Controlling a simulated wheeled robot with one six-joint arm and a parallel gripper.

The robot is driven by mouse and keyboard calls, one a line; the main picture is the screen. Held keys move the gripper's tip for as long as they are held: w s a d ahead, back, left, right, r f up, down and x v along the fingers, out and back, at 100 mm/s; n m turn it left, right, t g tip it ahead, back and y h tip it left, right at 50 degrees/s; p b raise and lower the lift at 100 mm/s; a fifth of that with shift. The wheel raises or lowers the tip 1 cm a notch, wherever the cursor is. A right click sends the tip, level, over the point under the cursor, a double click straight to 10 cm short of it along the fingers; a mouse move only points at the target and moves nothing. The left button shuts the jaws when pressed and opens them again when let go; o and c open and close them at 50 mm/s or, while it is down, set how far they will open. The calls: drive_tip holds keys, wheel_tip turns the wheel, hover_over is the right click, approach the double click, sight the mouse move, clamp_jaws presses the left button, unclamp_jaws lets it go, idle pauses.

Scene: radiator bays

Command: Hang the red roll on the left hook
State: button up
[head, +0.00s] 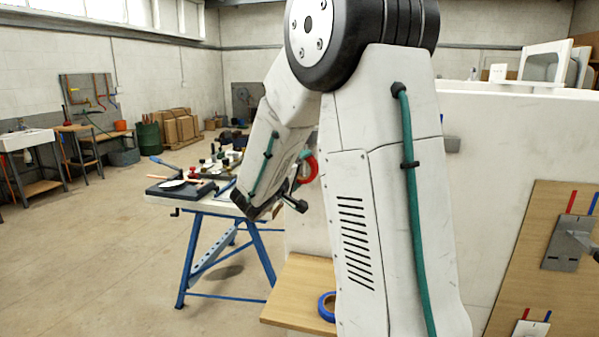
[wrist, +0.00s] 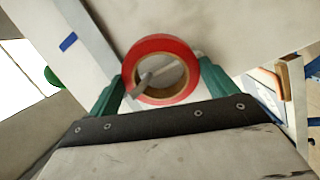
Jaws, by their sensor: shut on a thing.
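The red roll (wrist: 160,43) is held between the two green fingers of my gripper (wrist: 160,82) in the wrist view, its open hole facing the camera. A short grey rod-like piece (wrist: 142,84) shows across the lower left of the hole; I cannot tell whether it passes through the roll or what it belongs to. In the head view the red roll (head: 312,169) shows partly behind my arm, before a pale wall. My fingers are mostly hidden there. The left hook cannot be surely made out in either view.
A blue roll (head: 326,307) lies on a wooden shelf (head: 296,292) beside my arm. At right a wooden board (head: 518,262) carries grey plates (head: 566,250) with red and blue marks. A cluttered workbench (head: 200,203) with blue legs stands behind.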

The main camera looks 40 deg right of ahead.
drive_tip(key=o, duration=0.8)
drive_tip(key=shift+o, duration=0.2)
drive_tip(key=shift+a, duration=0.1)
drive_tip(key=v, duration=0.7)
drive_tip(key=shift+s+a, duration=0.15)
drive_tip(key=shift+a, duration=0.1)
